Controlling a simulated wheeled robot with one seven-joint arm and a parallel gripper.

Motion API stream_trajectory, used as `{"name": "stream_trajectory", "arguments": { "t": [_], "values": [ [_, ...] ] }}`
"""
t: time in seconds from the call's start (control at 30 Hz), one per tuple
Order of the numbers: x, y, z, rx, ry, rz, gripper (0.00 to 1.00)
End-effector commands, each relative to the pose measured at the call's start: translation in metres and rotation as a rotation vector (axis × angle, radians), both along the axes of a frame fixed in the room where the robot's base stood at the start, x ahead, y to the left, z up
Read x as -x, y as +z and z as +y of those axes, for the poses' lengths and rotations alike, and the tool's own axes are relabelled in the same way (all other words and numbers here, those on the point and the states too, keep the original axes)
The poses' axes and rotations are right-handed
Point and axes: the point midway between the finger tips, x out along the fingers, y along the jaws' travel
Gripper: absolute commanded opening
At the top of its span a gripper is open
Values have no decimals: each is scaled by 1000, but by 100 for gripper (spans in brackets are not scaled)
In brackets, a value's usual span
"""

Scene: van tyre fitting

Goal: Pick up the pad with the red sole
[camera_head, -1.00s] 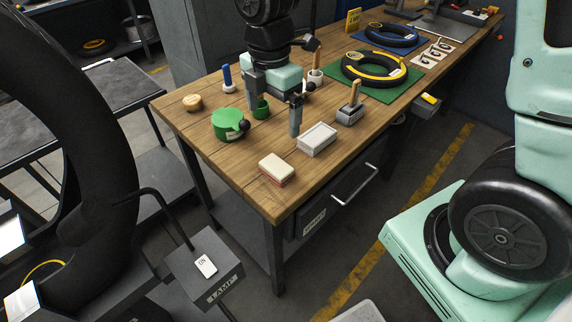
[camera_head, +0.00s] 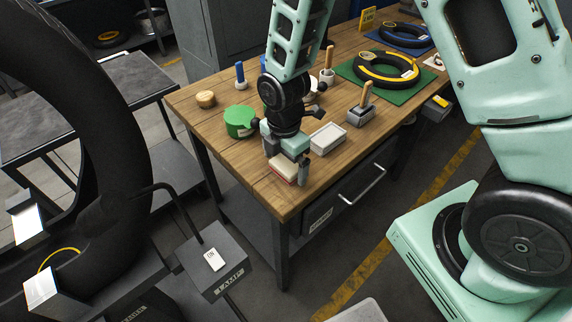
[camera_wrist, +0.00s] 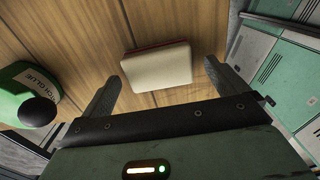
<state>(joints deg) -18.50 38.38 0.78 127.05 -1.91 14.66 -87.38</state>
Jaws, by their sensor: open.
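The pad with the red sole (camera_head: 283,168) lies flat on the wooden bench near its front corner, cream on top with a red layer beneath. In the wrist view the pad (camera_wrist: 158,66) lies ahead of the two fingers, its red edge showing along the far side. My gripper (camera_head: 287,166) is open and above the pad, with one finger to each side of it in the head view. In the wrist view my gripper (camera_wrist: 160,88) shows its fingers spread wider than the pad, with nothing between them held. The gripper hides part of the pad in the head view.
A white-topped grey block (camera_head: 328,137) stands close to the right of the gripper. A green glue tin (camera_head: 239,121) with a black knob is at the left, also in the wrist view (camera_wrist: 27,92). A wooden-handled tool (camera_head: 363,108) stands farther right. The bench's front edge is near.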

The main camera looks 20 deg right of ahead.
Motion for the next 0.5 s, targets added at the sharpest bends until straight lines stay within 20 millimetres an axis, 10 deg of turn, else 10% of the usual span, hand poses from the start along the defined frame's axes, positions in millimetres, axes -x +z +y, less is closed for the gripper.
{"name": "stream_trajectory", "arguments": {
  "t": [0.33,0.5],
  "values": [
    [0,-9,0,-1,-1,-2,98],
    [0,-9,0,0,-1,-1,54]
  ]
}}
